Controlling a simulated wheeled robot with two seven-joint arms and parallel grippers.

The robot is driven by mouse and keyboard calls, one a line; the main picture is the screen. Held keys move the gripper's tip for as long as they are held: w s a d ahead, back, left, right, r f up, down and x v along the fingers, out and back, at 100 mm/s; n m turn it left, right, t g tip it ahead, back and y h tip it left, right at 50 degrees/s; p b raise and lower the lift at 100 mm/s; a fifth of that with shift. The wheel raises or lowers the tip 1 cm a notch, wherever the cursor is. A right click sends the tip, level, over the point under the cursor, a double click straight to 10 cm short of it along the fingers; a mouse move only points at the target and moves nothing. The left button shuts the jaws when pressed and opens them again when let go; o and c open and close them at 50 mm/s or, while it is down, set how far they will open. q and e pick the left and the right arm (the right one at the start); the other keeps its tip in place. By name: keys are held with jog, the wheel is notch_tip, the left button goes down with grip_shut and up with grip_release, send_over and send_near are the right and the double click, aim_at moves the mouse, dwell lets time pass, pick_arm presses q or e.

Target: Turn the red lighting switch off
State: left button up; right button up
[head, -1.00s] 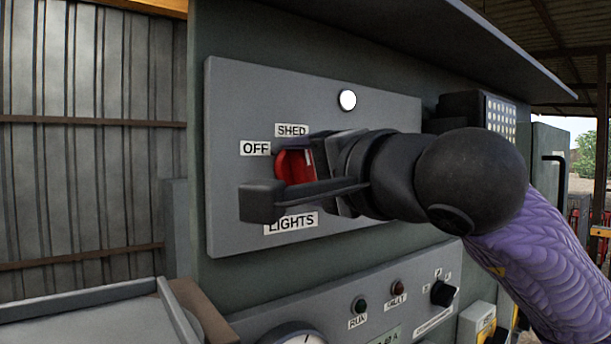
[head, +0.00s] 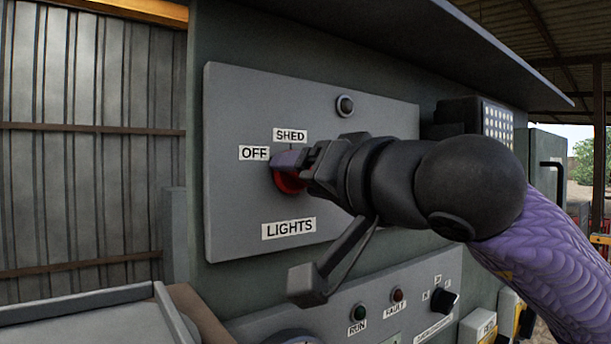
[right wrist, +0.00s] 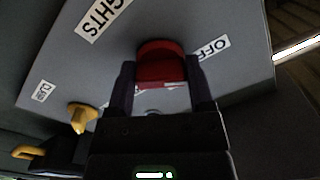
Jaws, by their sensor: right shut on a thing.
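The red lighting switch (head: 288,182) is on a grey plate (head: 235,215), between the labels OFF (head: 254,153), SHED (head: 290,135) and LIGHTS (head: 289,228). My right gripper (head: 285,161) is shut on the red switch and hides much of it in the head view. In the right wrist view the red switch (right wrist: 162,65) sits between the two fingers of the right gripper (right wrist: 160,88), near the OFF label (right wrist: 210,47). The lamp (head: 345,106) above the switch is dark. My left gripper is not in view.
Below is a panel with a RUN button (head: 359,313), a FAULT lamp (head: 397,295) and a black knob (head: 444,300). A canopy (head: 440,40) overhangs the plate. A grey tray (head: 90,318) is at the lower left.

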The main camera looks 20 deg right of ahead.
jog(key=shift+f+n, duration=0.15)
jog(key=shift+n, duration=0.15)
jog(key=o, duration=1.2)
jog(key=shift+o, duration=0.2)
jog(key=b+v, duration=0.3)
jog(key=v, duration=0.7)
